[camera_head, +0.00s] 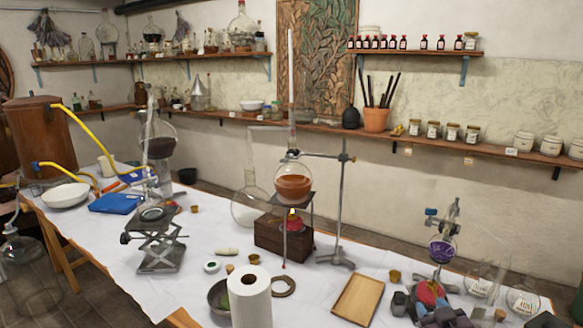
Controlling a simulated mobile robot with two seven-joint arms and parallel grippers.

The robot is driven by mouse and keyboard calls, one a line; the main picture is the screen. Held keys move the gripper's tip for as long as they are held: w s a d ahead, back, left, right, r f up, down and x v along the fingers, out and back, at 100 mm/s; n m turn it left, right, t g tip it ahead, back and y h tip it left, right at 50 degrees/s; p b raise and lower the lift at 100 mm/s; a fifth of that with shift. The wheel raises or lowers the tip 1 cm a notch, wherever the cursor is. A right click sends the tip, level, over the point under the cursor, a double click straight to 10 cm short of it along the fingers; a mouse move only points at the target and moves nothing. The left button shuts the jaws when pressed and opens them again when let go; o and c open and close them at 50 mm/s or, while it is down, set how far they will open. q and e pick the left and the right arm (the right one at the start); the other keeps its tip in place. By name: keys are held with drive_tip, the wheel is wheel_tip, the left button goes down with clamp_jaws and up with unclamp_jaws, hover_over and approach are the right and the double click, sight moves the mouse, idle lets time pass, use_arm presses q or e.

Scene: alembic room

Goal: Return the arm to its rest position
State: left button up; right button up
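My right gripper (432,312) shows as dark grey blocks at the bottom right edge of the head view, low over the white-covered table (325,285). It is in front of a red burner-like object (430,292) under a small flask of purple liquid (440,250). I cannot tell whether it touches anything or whether its fingers are open or shut. The rest of the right arm is mostly out of frame. My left gripper is not in view.
A wooden tray (358,298), a paper roll (249,298) and a metal stand (341,215) are left of the gripper. Glass flasks (523,297) stand to its right. A round flask of orange liquid (293,186) stands mid-table. The table is crowded, with bare cloth between items.

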drive_tip(key=s+a+f+g, duration=0.2)
drive_tip(key=s+f, duration=0.7)
drive_tip(key=s, duration=0.4)
drive_tip(key=s+a+f+m+g+b, duration=0.1)
drive_tip(key=s+a+f+g, duration=0.1)
drive_tip(key=s+f, duration=0.7)
drive_tip(key=s, duration=0.4)
